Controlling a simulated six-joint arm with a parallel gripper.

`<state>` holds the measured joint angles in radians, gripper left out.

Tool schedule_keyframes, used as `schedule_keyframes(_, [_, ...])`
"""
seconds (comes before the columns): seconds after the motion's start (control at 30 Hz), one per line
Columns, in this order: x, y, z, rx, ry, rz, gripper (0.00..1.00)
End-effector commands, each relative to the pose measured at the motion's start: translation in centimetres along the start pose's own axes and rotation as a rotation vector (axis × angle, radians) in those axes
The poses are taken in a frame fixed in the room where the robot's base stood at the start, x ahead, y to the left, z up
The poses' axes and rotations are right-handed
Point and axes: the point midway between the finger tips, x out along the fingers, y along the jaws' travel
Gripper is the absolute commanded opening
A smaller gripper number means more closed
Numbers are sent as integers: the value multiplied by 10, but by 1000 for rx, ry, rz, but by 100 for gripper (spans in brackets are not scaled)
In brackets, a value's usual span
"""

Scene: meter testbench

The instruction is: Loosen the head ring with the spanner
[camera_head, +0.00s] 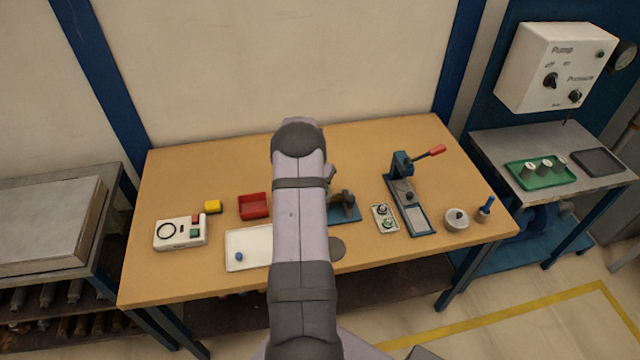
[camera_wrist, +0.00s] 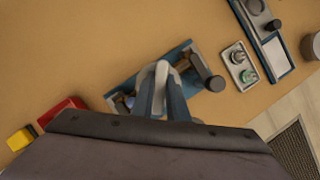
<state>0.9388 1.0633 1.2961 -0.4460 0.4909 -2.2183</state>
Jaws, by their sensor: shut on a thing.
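My gripper (camera_wrist: 162,72) points down over the blue fixture plate (camera_wrist: 181,50) in the wrist view. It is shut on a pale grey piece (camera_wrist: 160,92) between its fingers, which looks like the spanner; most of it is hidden. A grey metal body with a dark round end (camera_wrist: 215,83) lies on the plate just right of the fingers. A small brownish part (camera_wrist: 124,103) shows left of them. I cannot make out the head ring or whether the spanner touches it. In the head view my arm covers the gripper and part of the fixture plate (camera_head: 345,214).
A red bin (camera_head: 254,206), yellow block (camera_head: 212,207), white tester (camera_head: 180,232) and white tray (camera_head: 247,246) are left of my arm. A small tray with fittings (camera_head: 385,218), a lever press (camera_head: 408,195) and a round pot (camera_head: 456,219) stand right. The table's back is clear.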

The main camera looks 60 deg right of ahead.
Motion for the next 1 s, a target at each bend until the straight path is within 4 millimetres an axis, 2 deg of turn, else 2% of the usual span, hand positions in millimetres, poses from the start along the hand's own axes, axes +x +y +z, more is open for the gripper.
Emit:
schedule_keyframes(0.73, [-6,2,5,1,-7,5,0])
schedule_keyframes(1.0, [-15,2,8,1,-7,5,0])
